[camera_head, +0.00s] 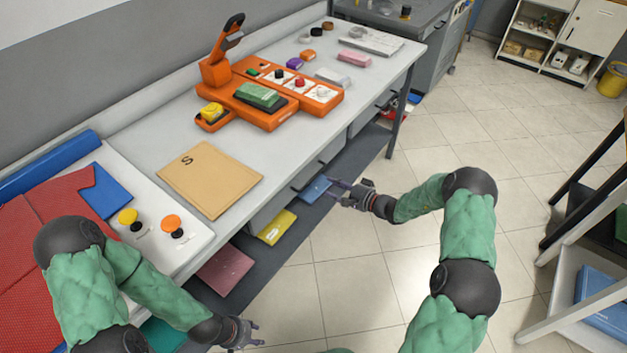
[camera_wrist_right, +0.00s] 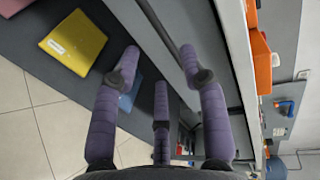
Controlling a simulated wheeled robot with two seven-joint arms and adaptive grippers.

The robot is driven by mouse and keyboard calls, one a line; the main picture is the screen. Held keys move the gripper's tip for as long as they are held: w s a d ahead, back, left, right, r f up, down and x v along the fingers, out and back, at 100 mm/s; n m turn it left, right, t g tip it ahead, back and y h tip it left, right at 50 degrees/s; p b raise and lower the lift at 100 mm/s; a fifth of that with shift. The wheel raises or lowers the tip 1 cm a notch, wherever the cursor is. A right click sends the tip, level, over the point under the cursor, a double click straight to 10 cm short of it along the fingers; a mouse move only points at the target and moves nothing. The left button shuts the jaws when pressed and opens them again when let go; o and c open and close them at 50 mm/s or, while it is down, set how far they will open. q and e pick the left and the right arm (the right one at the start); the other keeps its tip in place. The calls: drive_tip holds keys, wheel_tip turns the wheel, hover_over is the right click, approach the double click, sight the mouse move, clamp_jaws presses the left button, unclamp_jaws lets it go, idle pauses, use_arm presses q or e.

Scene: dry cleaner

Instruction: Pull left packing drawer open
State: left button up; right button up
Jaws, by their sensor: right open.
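The left packing drawer (camera_head: 272,206) is under the white table and looks shut, with a dark bar handle (camera_head: 308,175) on its front. My right gripper (camera_head: 336,190) is just in front of and below that handle, open and empty. In the right wrist view the grey drawer front (camera_wrist_right: 130,22) and the dark handle bar (camera_wrist_right: 164,30) lie ahead of the spread fingers (camera_wrist_right: 162,72). The bar runs toward the gap between the fingers; contact cannot be told. My left gripper (camera_head: 255,334) hangs low near the bottom edge, apart from the drawer, its fingers apart and empty.
The table (camera_head: 335,120) carries an orange machine (camera_head: 262,95) and a brown envelope (camera_head: 208,178). A dark lower shelf (camera_head: 290,232) below the drawer holds a yellow packet (camera_head: 277,227) and a blue packet (camera_head: 315,189). The tiled floor (camera_head: 350,290) in front is clear.

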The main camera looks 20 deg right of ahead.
sight(313, 179)
drive_tip(key=b+x, duration=0.2)
drive_tip(key=x, duration=0.7)
drive_tip(key=shift+w+a, duration=0.1)
drive_tip(key=shift+a, duration=0.05)
clamp_jaws()
